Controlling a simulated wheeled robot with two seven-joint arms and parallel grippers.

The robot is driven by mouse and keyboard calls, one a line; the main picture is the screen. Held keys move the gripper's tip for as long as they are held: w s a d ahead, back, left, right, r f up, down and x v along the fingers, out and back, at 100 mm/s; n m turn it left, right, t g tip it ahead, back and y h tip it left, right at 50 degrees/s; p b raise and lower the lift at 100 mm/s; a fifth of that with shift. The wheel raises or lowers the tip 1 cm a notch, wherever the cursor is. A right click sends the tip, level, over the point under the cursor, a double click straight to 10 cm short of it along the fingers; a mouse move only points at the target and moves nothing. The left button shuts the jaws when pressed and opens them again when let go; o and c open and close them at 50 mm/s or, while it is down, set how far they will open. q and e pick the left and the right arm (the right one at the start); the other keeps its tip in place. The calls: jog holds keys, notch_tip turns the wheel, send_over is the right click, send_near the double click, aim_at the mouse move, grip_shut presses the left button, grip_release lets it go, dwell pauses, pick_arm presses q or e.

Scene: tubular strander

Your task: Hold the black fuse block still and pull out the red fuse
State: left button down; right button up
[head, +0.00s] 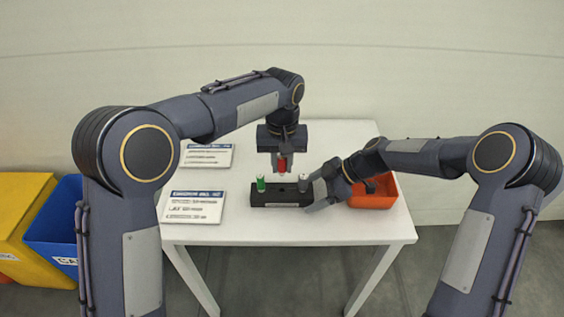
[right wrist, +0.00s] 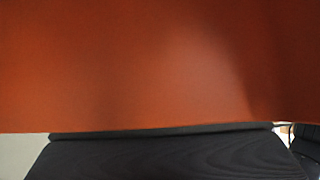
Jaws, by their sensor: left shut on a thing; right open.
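The black fuse block (head: 275,198) lies on the white table. A green fuse (head: 260,184) stands at its left end and a grey fuse (head: 303,184) at its right end. My left gripper (head: 282,158) points down above the block's middle, shut on the red fuse (head: 282,165). The red fuse's lower end appears above the block's top, apart from it. My right gripper (head: 314,194) is open at the block's right end. I cannot tell whether its fingers touch the block. The right wrist view does not clearly show the block or the fuses.
An orange-red bin (head: 372,199) stands just right of my right gripper; an orange surface (right wrist: 150,65) fills most of the right wrist view. Two printed cards (head: 193,206) (head: 207,156) lie at the table's left. Blue (head: 55,235) and yellow (head: 22,215) bins stand left of the table.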

jog(key=shift+r, duration=0.15)
pick_arm(q)
jog(key=shift+r+p, duration=1.85)
pick_arm(e)
notch_tip(320, 180, up, 11)
